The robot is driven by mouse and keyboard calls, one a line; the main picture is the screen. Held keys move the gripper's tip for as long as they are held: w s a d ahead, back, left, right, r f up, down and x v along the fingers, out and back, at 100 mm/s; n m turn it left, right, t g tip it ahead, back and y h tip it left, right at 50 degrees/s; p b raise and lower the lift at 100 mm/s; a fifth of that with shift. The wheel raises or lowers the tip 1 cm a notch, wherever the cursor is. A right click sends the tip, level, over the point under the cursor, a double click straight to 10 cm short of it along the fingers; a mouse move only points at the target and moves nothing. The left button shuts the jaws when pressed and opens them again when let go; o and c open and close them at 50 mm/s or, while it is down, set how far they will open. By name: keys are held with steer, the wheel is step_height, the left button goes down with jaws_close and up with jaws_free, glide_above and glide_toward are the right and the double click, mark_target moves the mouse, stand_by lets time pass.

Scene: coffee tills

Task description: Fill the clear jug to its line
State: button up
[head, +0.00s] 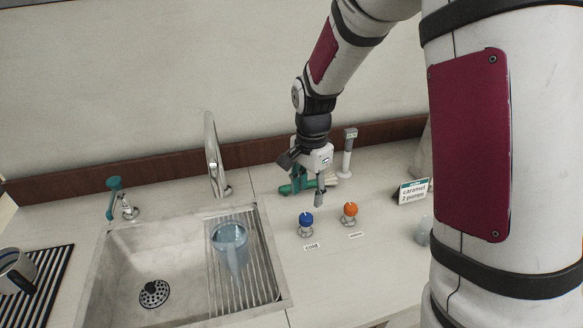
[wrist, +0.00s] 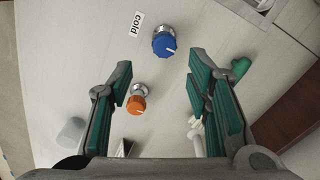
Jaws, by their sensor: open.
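The clear jug (head: 230,250) is a bluish see-through vessel on the slatted rack in the right part of the sink. Its line and any water level are too small to tell. The curved metal spout (head: 213,150) rises behind the sink. A blue knob (head: 306,224) labelled "cold" and an orange knob (head: 350,212) stand on the counter right of the sink. My gripper (head: 306,192) is open and empty above the counter, just behind the blue knob. In the wrist view, the blue knob (wrist: 164,43) and the orange knob (wrist: 137,102) show between and beyond the fingers.
The sink (head: 105,270) has a round drain (head: 154,293). A teal-topped fixture (head: 116,196) stands behind its left side. A mug (head: 14,266) rests on a striped mat (head: 52,272) at far left. A "caramel 2 pumps" sign (head: 413,191) stands at right.

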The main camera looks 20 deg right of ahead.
mark_target(306, 216)
steer(key=shift+w+f, duration=0.5)
steer(key=shift+f, duration=0.1)
step_height(306, 216, down, 8)
steer(key=b, duration=0.5)
steer(key=shift+f, duration=0.35)
steer(key=shift+c, duration=1.1)
steer(key=c, duration=0.5)
steer(key=shift+o, duration=0.2)
